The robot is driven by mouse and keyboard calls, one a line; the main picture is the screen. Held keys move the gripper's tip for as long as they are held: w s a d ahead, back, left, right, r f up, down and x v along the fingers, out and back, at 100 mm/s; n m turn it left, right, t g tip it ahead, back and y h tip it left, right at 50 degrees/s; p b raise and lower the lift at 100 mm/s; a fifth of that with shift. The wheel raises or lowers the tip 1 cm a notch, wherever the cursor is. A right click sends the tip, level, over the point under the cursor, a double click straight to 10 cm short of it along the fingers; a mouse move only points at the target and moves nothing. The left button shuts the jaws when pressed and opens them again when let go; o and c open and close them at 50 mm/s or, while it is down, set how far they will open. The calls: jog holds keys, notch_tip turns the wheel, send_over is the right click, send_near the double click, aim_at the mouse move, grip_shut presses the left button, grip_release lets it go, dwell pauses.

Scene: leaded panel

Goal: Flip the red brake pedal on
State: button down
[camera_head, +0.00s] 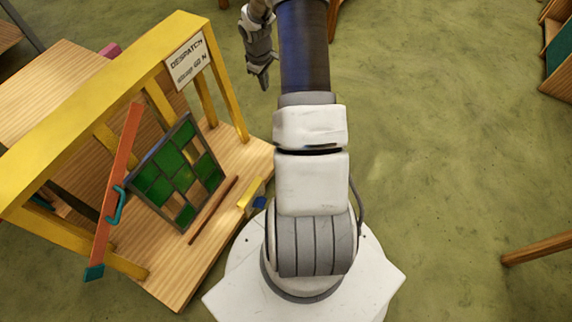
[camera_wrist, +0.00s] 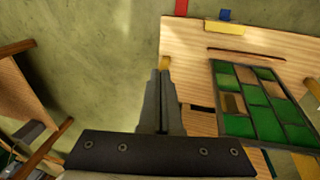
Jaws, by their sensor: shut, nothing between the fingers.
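My gripper (camera_head: 262,72) is shut and empty, held above the floor beyond the bench's right end in the head view. Its closed fingers (camera_wrist: 161,73) also show in the wrist view. A small red piece (camera_wrist: 181,7), which looks like the brake pedal, sticks out past the bench edge at the top of the wrist view. Its upper end is cut off by the frame, and whether it is on or off cannot be told. The gripper is apart from it. I cannot make out this piece in the head view, where my arm covers that side.
A yellow block (camera_wrist: 224,27) and a blue piece (camera_wrist: 225,15) sit beside it at the wooden bench (camera_head: 178,285). The bench carries a green leaded panel (camera_head: 175,172), a brown strip (camera_head: 213,210), a yellow frame (camera_head: 95,85) and an orange-red bar (camera_head: 118,180) with a teal handle.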

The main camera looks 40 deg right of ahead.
jog(key=s+d+f+y+b, duration=0.1)
jog(key=s+f+b, duration=0.1)
jog(key=f, duration=1.2)
jog(key=s+d+f+y+b, duration=0.1)
jog(key=s+d+f+b, duration=0.1)
jog(key=f, duration=1.3)
jog(key=s+b, duration=0.1)
jog(key=s, duration=0.1)
jog(key=shift+s+f+b, duration=0.25)
jog(key=shift+s+b, duration=0.1)
jog(key=shift+s, duration=0.05)
jog(key=shift+f, duration=0.1)
jog(key=f+b, duration=0.1)
jog(key=f, duration=0.2)
jog(key=f+b, duration=0.2)
jog(key=f, duration=0.2)
jog(key=w+f+b, duration=0.1)
jog(key=f, duration=0.2)
jog(key=shift+w+a+f+b, duration=0.1)
jog(key=shift+a+f+b, duration=0.15)
jog(key=shift+f+b, duration=0.05)
jog(key=shift+s+d+f+b, duration=0.1)
jog(key=shift+s+f+b, duration=0.15)
jog(key=shift+f, duration=0.25)
jog(key=shift+s+d+f+b, duration=0.15)
jog(key=shift+s+f, duration=0.1)
jog(key=shift+f, duration=0.2)
jog(key=shift+s+f, duration=0.15)
jog(key=shift+f, duration=0.3)
